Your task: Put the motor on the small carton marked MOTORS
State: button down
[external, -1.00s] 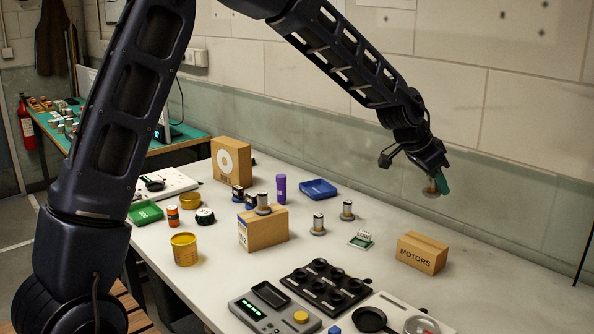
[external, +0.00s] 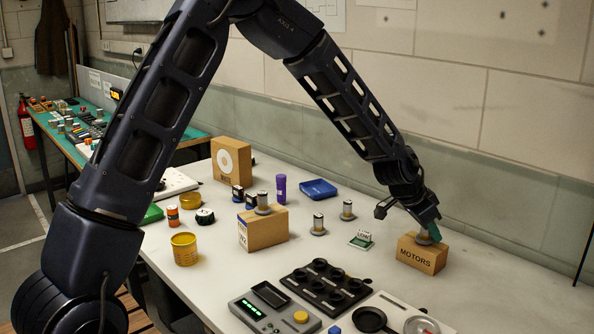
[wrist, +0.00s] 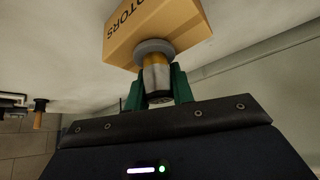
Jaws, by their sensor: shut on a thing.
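The small carton marked MOTORS (external: 420,257) stands on the bench at the right; it also shows in the wrist view (wrist: 165,22). My gripper (wrist: 157,88) has green fingers shut around a motor (wrist: 156,72) with a silver and gold body and a wide grey flange. In the external view my gripper (external: 429,229) is right above the carton, and the held motor (external: 424,239) is partly hidden by the fingers. The flange is at the carton's top face, touching it or very close; I cannot tell which.
Another motor (external: 263,203) stands on a second carton (external: 265,230); two more (external: 318,224) (external: 347,210) stand on the bench. A small green LOW sign (external: 361,239), a black socket tray (external: 326,284) and a grey device (external: 275,309) lie left of the MOTORS carton. Bench behind it is clear.

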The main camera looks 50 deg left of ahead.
jog(key=c, duration=1.2)
grip_release()
jog(key=shift+f, duration=0.1)
jog(key=s+a+r+y, duration=0.1)
jog(key=s+a+r, duration=0.1)
jog(key=s+r, duration=0.75)
jog(key=s+a+r, duration=0.3)
jog(key=s+r, duration=0.5)
jog(key=r, duration=0.2)
jog(key=s+a+r+n, duration=0.2)
jog(key=s, duration=0.9)
jog(key=s+a+r+n+y, duration=0.1)
jog(key=s+a+r+n, duration=0.1)
jog(key=s, duration=1)
jog(key=s+a+r+n+g+y, duration=0.1)
jog(key=s+a+r, duration=0.1)
jog(key=s, duration=0.9)
jog(key=shift+s+a+r+n, duration=0.4)
jog(key=shift+r, duration=0.4)
